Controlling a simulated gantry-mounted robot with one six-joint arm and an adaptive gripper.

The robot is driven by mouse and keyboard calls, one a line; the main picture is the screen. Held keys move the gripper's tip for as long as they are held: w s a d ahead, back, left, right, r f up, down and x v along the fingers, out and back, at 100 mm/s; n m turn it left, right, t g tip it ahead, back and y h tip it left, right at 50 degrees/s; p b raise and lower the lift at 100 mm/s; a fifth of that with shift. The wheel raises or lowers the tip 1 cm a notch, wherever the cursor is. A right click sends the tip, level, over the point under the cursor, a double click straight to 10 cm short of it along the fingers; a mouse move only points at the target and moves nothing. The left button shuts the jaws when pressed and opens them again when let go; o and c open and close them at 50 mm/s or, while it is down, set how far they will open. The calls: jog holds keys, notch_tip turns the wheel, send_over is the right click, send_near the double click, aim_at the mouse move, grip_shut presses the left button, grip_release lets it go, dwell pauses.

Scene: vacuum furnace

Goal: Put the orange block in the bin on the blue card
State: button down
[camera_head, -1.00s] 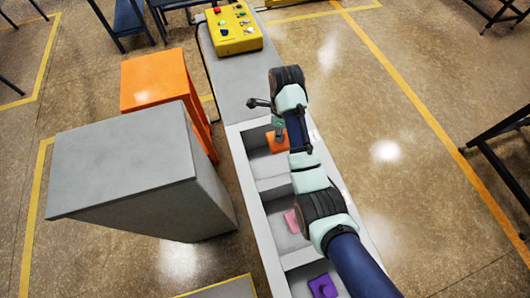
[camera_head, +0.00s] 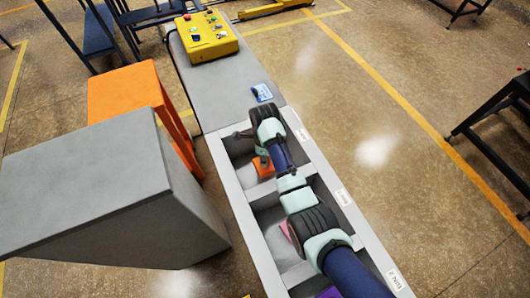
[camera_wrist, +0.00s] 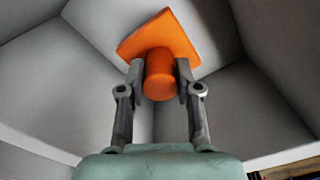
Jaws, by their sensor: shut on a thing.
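The orange block (camera_head: 263,168) is in the far compartment of the grey bin (camera_head: 234,190). In the wrist view the block (camera_wrist: 158,35) is a flat orange plate with a round knob, framed by pale compartment walls. My gripper (camera_wrist: 160,70) is shut on the knob, one finger on each side. In the head view my gripper (camera_head: 259,153) reaches down into that compartment, and my arm hides part of it. I cannot tell whether the block touches the floor.
A pink block (camera_head: 285,231) and a purple block (camera_head: 329,293) are in nearer compartments, partly hidden by my arm. A yellow control box (camera_head: 207,36) stands beyond the card. An orange stand (camera_head: 125,92) and a grey cabinet (camera_head: 85,190) are on the left.

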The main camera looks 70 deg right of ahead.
jog(key=shift+f+b, duration=0.8)
jog(key=shift+f, duration=1.25)
jog(key=shift+d, duration=0.1)
jog(key=shift+f, duration=0.15)
jog(key=c, duration=0.8)
grip_release()
jog(key=shift+f, duration=0.1)
notch_tip(320, 180, up, 12)
jog(key=p, duration=0.4)
jog(key=shift+r+p, duration=0.2)
jog(key=shift+p, duration=0.15)
